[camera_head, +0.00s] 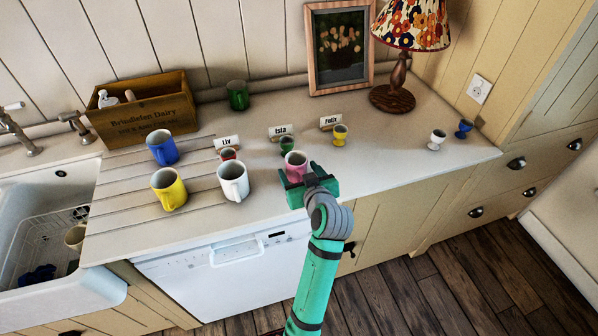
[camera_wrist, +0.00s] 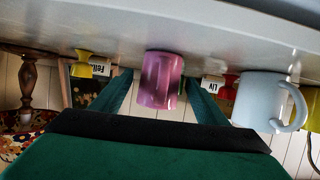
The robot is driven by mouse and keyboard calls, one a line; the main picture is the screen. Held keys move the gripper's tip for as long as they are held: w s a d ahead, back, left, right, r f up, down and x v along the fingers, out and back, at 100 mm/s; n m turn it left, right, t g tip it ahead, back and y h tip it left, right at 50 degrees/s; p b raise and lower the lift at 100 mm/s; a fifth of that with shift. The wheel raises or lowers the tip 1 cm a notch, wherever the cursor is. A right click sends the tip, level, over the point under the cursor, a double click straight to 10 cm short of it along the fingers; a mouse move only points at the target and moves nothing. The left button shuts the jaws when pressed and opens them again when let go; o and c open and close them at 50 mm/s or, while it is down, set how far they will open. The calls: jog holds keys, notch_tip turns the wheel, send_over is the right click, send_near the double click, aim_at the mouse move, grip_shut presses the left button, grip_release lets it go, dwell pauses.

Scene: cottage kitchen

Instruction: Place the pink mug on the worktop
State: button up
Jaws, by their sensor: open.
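The pink mug (camera_head: 295,160) stands upright on the worktop (camera_head: 400,166), near its front edge and in front of the "Ista" card. In the wrist view, which is upside down, the pink mug (camera_wrist: 161,80) has its base on the worktop (camera_wrist: 100,25). My gripper (camera_head: 298,183) is open at the front of the mug. In the wrist view, the fingers of my gripper (camera_wrist: 160,95) lie one on each side of the mug, with a small gap at each side. My gripper hides the mug's lower front in the head view.
A white mug (camera_head: 233,182), yellow mug (camera_head: 169,189) and blue mug (camera_head: 162,148) stand to the left. A green egg cup (camera_head: 287,144) and yellow egg cup (camera_head: 340,135) stand behind by name cards. A lamp (camera_head: 393,97) is at the back.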

jog(key=shift+r, duration=0.2)
jog(key=v, duration=1.2)
jog(key=s+d+f+m+t+h, duration=0.1)
jog(key=s+d+f+m+h, duration=0.25)
jog(key=s+f, duration=1.1)
jog(key=s+a, duration=0.3)
jog(key=s, duration=0.8)
jog(key=s+a+t, duration=0.1)
jog(key=s+a, duration=0.2)
jog(key=s, duration=0.8)
jog(key=shift+a+t+h, duration=0.3)
jog(key=shift+h, duration=0.05)
